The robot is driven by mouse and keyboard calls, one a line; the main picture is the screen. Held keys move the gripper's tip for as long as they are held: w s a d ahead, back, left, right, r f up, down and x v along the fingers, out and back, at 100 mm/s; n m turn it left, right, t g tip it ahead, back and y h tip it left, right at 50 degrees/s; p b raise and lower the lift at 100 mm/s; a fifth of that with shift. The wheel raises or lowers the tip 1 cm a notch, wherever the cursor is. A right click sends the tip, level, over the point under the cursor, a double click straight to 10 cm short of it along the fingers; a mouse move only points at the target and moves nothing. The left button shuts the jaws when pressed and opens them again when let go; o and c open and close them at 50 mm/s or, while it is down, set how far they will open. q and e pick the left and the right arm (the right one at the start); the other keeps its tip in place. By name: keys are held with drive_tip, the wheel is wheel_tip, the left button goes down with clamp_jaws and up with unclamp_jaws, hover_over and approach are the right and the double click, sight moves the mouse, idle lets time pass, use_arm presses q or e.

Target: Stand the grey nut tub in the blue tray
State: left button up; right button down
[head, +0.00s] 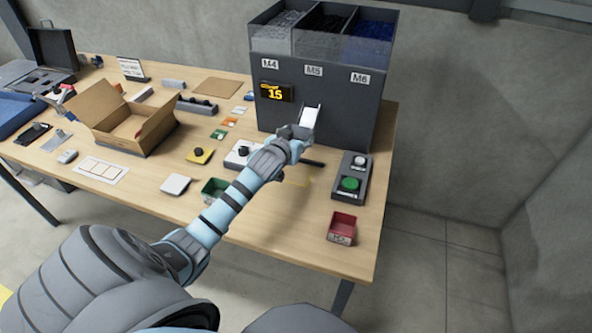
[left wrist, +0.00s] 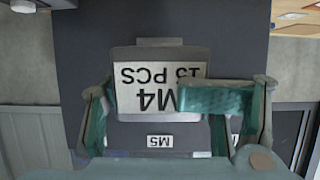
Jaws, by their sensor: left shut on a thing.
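The grey nut tub (left wrist: 122,55) shows in the left wrist view, with a white label reading M4 15 PCS upside down. My left gripper (left wrist: 172,125) is shut on it, with teal finger pads at both sides and one covering part of the label. In the head view this gripper (head: 297,135) is in front of the bolt feeder, and the white label (head: 309,117) shows just beyond it. I cannot tell whether the tub touches the feeder. The blue tray (head: 14,113) lies at the far left of the table, cut off by the picture edge. My right gripper is not in view.
The feeder (head: 340,105) stands at the back right. A button box (head: 349,179) and a red tub (head: 343,226) are at the right. A green tub (head: 213,187), an open cardboard box (head: 124,122) and small parts lie between the gripper and the tray.

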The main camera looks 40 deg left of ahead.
sight(297, 172)
use_arm(q)
drive_tip(key=shift+d, duration=0.1)
wheel_tip(297, 172, down, 9)
drive_tip(key=shift+r+b, duration=0.1)
drive_tip(key=shift+b, duration=1.05)
drive_tip(key=shift+f, duration=0.4)
drive_tip(key=shift+s+f+b, duration=0.1)
drive_tip(key=shift+f+b, duration=0.3)
drive_tip(key=shift+f, duration=0.1)
